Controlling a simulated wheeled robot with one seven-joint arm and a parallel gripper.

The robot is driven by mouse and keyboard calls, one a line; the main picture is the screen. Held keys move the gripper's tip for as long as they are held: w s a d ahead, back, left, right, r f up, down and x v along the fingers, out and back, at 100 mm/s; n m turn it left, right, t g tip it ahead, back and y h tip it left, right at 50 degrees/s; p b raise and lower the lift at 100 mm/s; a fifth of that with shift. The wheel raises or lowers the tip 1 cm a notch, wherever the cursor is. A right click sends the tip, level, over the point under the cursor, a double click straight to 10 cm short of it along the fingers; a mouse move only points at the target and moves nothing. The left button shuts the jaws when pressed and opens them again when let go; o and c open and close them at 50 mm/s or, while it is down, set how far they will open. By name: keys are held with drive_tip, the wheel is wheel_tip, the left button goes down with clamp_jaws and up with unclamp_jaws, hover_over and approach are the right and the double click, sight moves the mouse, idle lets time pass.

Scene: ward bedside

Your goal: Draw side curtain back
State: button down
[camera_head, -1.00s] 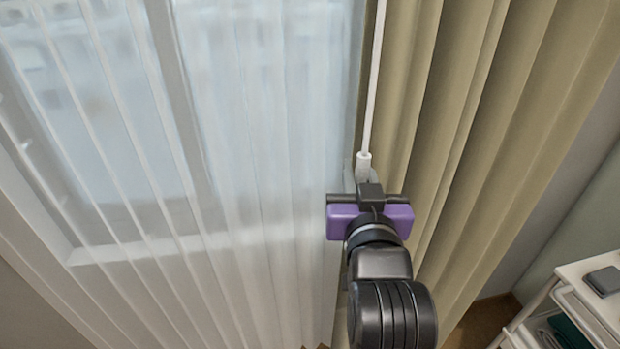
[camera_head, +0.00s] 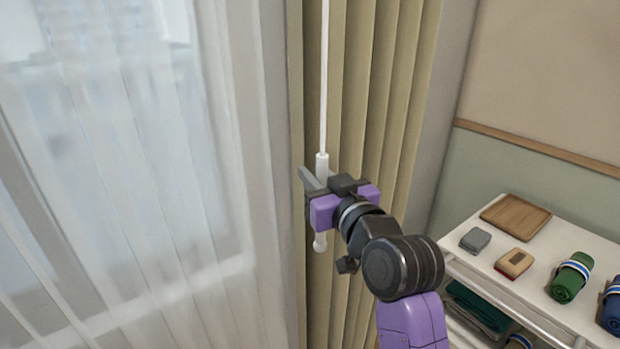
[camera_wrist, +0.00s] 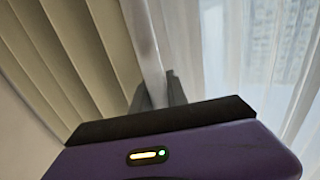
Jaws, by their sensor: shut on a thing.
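The tan side curtain (camera_head: 385,90) hangs in bunched vertical folds to the right of the window. A white pull wand (camera_head: 323,80) hangs along the curtain's left part and ends in a thicker white handle. My gripper (camera_head: 315,180) is shut on the wand at its handle, whose round lower end shows below the jaws. In the wrist view the wand (camera_wrist: 150,50) runs up from between the dark fingers (camera_wrist: 160,92), with the tan folds (camera_wrist: 70,50) on the left.
A sheer white curtain (camera_head: 150,150) covers the window on the left. At the right a white trolley (camera_head: 530,290) bears a wooden tray (camera_head: 515,215), a grey box (camera_head: 475,240), a brush-like block (camera_head: 513,263) and rolled towels (camera_head: 571,278). A bare wall stands behind it.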

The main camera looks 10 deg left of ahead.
drive_tip(key=shift+w+d, duration=0.25)
drive_tip(key=shift+d, duration=0.1)
drive_tip(key=c, duration=1.3)
unclamp_jaws()
drive_tip(key=shift+a, duration=0.1)
drive_tip(key=shift+s+f, duration=0.1)
drive_tip(key=shift+s, duration=0.1)
drive_tip(key=b+v, duration=0.1)
drive_tip(key=v, duration=0.6)
drive_tip(key=shift+s+b, duration=0.2)
drive_tip(key=shift+b, duration=0.2)
drive_tip(key=shift+d, duration=0.25)
